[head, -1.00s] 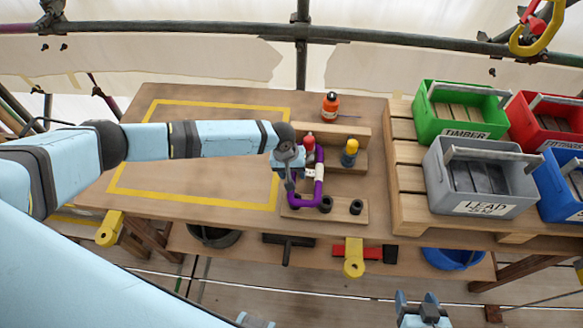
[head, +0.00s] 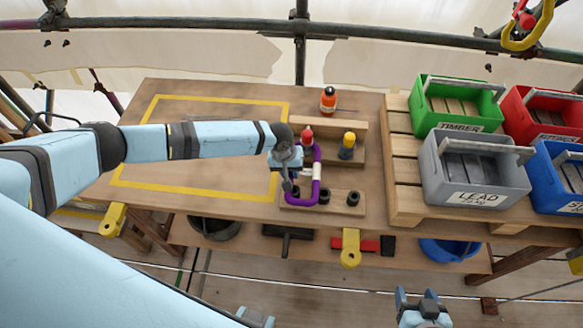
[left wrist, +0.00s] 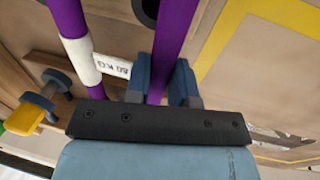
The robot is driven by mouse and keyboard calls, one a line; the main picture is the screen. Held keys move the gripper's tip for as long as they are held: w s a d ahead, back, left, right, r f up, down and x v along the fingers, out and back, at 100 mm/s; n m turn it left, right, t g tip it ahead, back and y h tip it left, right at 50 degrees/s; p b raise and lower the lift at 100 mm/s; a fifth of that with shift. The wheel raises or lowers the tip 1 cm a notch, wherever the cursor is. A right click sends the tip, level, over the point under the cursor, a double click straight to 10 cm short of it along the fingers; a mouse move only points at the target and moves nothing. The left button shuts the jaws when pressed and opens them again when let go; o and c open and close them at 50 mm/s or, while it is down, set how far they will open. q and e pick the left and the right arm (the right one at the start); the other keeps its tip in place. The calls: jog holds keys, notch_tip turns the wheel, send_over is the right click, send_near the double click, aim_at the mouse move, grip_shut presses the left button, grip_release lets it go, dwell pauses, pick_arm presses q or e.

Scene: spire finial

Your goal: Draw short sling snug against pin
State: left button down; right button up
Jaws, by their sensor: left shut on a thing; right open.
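The purple sling (head: 317,188) with a white label band (head: 316,172) forms a bent loop on the right side of the table, by a low wooden rack. My left gripper (head: 289,184) is shut on the sling at its left side. In the left wrist view, one purple strand (left wrist: 172,42) runs between the fingers (left wrist: 163,82), and another strand with a white band (left wrist: 80,60) lies to the left. I cannot make out the pin or whether the sling touches it. My right gripper (head: 424,305) is open and empty at the bottom, away from the table.
Dark round fittings (head: 352,198) sit in the rack's front board. Red-topped (head: 307,134) and yellow-topped (head: 347,144) items stand behind. An orange bottle (head: 328,98) is at the back. A grey lead crate (head: 474,186) stands right. The yellow-outlined table area (head: 205,140) is clear beneath my left arm.

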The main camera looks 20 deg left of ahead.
pick_arm(q)
jog(key=shift+f, duration=0.1)
jog(key=c, duration=0.9)
grip_release()
notch_tip(320, 180, up, 14)
jog(key=a+b, duration=0.1)
jog(key=a, duration=0.1)
jog(key=shift+s+a+f, duration=0.15)
jog(key=shift+s, duration=0.2)
